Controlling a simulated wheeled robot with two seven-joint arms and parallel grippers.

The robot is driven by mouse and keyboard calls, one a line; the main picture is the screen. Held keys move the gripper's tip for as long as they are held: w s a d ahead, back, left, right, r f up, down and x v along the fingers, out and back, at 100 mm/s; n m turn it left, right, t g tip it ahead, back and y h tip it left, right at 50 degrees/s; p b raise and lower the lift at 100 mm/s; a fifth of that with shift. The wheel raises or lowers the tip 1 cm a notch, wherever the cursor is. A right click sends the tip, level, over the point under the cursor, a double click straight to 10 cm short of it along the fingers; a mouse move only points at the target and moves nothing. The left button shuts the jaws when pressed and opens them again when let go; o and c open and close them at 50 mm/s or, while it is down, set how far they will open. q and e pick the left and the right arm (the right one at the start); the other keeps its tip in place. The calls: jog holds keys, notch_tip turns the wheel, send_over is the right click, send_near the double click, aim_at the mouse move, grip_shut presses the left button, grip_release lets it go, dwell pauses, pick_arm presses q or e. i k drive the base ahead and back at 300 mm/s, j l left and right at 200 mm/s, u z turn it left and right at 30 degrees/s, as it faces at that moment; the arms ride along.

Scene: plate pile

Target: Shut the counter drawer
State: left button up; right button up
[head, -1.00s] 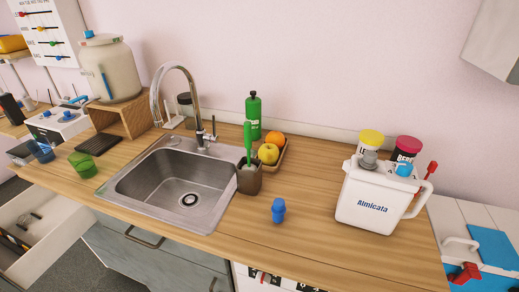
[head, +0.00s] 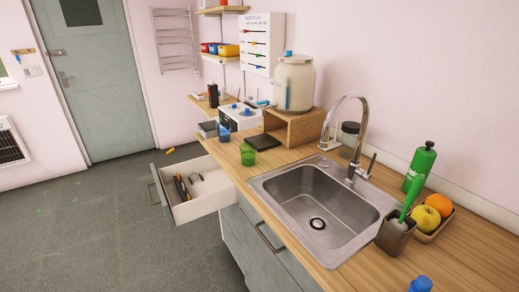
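The counter drawer (head: 208,200) stands pulled out from the counter front, left of the sink. Its grey front panel (head: 161,192) with a bar handle (head: 154,194) faces left, over open floor. Inside lie several utensils, some dark and long (head: 182,188) and a light one (head: 197,177). The wooden counter (head: 268,171) runs above the drawer's inner end. Neither of my grippers shows in the head view.
The sink (head: 318,210) with its tap, a green glass (head: 247,155), a blue glass (head: 223,133) and a large jar (head: 294,83) on a wooden stand are on the counter. Grey floor (head: 90,225) beside the drawer is mostly clear.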

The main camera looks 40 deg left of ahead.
aim_at(213, 190)
jog(key=k+u, duration=0.1)
jog(key=u, duration=0.35)
jog(key=k+j+u, duration=0.15)
jog(key=u, duration=0.3)
jog(key=k+j+u, duration=0.1)
jog(key=u, duration=0.35)
jog(key=j+u, duration=0.15)
jog(key=u, duration=0.3)
jog(key=k, duration=0.05)
